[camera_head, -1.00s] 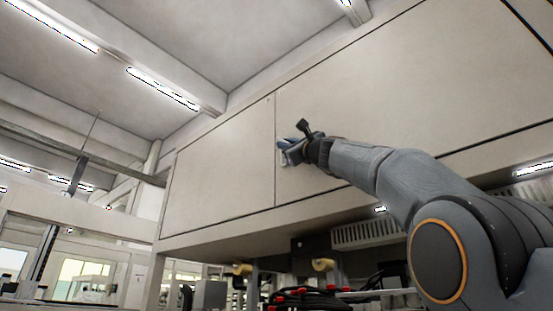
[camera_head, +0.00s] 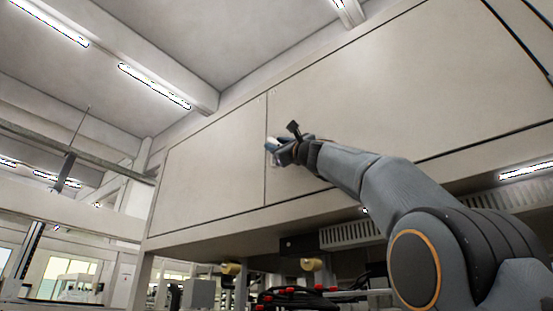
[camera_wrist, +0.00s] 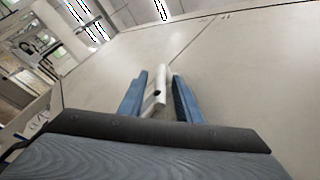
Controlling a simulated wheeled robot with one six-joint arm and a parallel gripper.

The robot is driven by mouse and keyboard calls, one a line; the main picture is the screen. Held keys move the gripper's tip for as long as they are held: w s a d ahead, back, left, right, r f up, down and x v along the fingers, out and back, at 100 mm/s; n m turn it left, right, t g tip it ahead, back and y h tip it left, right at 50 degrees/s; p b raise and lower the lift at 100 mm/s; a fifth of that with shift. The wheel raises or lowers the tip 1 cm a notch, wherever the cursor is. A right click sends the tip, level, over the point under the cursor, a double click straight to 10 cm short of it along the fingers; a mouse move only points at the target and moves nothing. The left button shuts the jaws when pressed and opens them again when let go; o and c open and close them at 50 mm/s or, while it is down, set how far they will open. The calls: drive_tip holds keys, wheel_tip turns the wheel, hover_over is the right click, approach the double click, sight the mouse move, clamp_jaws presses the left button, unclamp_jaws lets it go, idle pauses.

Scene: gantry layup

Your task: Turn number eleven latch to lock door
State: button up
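A pale latch (camera_wrist: 158,92) with a small dark spot sits on the cabinet face near the vertical seam between two door panels. In the wrist view it stands between the two blue fingers of my gripper (camera_wrist: 160,84). The fingers are apart, with narrow gaps seeming to show beside the latch; contact is unclear. No latch number is readable.
A smaller door panel (camera_head: 212,165) lies left of the seam. Below the cabinet are a vented strip (camera_head: 350,235), yellowish round parts (camera_head: 312,264) and dark cables with red pieces (camera_head: 290,298). The space in front of the left panel is clear.

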drive_tip(key=b+v, duration=0.7)
drive_tip(key=shift+s+d+f, duration=0.2)
drive_tip(key=shift+s+f, duration=0.05)
idle(0.3)
